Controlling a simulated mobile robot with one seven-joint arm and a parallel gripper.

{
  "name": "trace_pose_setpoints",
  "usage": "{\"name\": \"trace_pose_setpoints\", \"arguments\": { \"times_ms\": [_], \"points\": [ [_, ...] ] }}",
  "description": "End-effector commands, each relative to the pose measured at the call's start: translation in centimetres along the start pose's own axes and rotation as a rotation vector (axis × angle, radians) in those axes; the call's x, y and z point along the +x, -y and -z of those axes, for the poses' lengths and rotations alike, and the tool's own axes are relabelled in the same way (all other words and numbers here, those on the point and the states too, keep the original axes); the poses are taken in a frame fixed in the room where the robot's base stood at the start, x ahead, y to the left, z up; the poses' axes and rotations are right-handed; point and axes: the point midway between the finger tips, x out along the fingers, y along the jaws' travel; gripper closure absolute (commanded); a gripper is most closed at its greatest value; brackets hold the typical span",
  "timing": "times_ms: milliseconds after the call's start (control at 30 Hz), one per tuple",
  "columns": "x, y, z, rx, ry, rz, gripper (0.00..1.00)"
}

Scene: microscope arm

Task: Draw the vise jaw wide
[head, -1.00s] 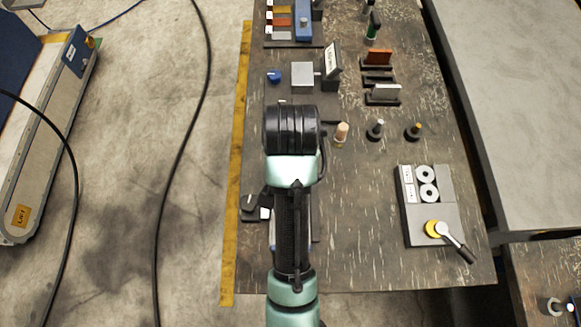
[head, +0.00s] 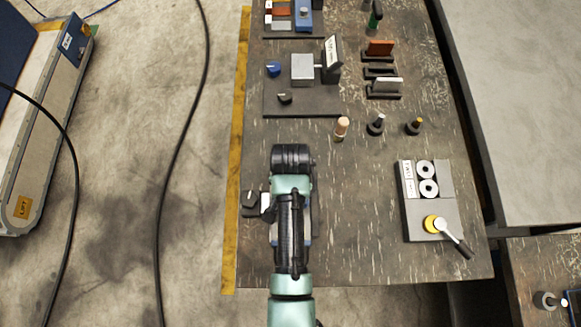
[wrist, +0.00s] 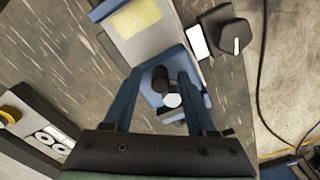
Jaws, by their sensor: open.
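What looks like the vise shows in the wrist view as a grey bed (wrist: 145,42) with a pale yellow patch and a blue jaw block (wrist: 203,98). A dark upright handle with a light grey end (wrist: 172,101) stands at the blue block. My gripper (wrist: 161,72) is open, its two blue fingers on either side of the handle. Whether either finger touches the handle I cannot tell. In the head view my arm covers most of this fixture, and the fingertips are hidden.
A black knob box (head: 250,201) with a white label sits left of my arm. A grey tray (head: 418,218) with rings and a lever lies to the right. Several small pegs, including a tan one (head: 342,127), stand ahead. The bench between is mostly clear.

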Motion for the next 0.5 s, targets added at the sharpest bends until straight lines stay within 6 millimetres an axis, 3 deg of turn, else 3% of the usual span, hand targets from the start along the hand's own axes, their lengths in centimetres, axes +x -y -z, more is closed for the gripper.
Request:
{"name": "trace_pose_setpoints", "arguments": {
  "times_ms": [367, 500],
  "points": [
    [0.54, 0.03, 0.03, 0.000, -0.001, 0.001, 0.43],
    [0.53, 0.03, 0.03, 0.000, -0.001, 0.001, 0.68]
  ]
}}
